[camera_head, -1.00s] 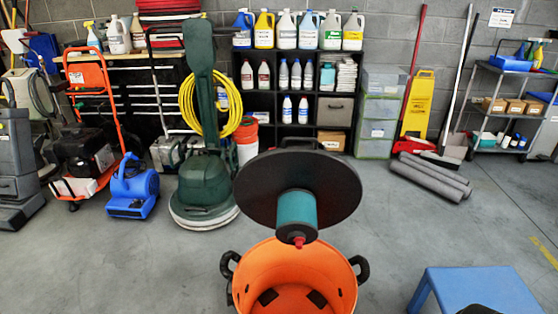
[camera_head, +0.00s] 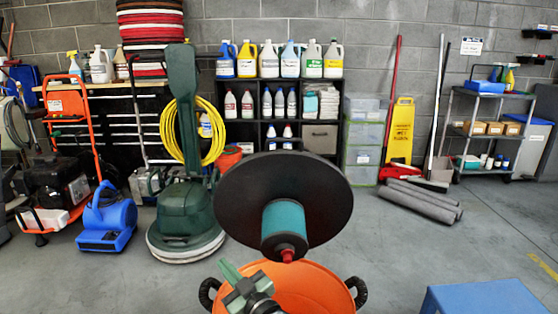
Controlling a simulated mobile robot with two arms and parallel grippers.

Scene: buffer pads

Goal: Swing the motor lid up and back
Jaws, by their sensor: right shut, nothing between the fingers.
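The motor lid (camera_head: 330,195) is a large black disc raised above the orange tank (camera_head: 315,285), tilted back with its underside facing me. A teal cylinder (camera_head: 284,228) with a red tip (camera_head: 287,254) hangs from its underside, just over the tank's far rim. A thin dark handle shows behind the lid's top edge. My right gripper (camera_head: 230,270) is shut and empty at the tank's left side, below the lid and apart from it in the picture. It covers part of the left rim. My left gripper is not in view.
A green floor machine (camera_head: 185,215) and a blue blower (camera_head: 107,220) stand behind to the left. A blue table (camera_head: 485,297) is at the lower right. Black shelves (camera_head: 335,140) line the back wall.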

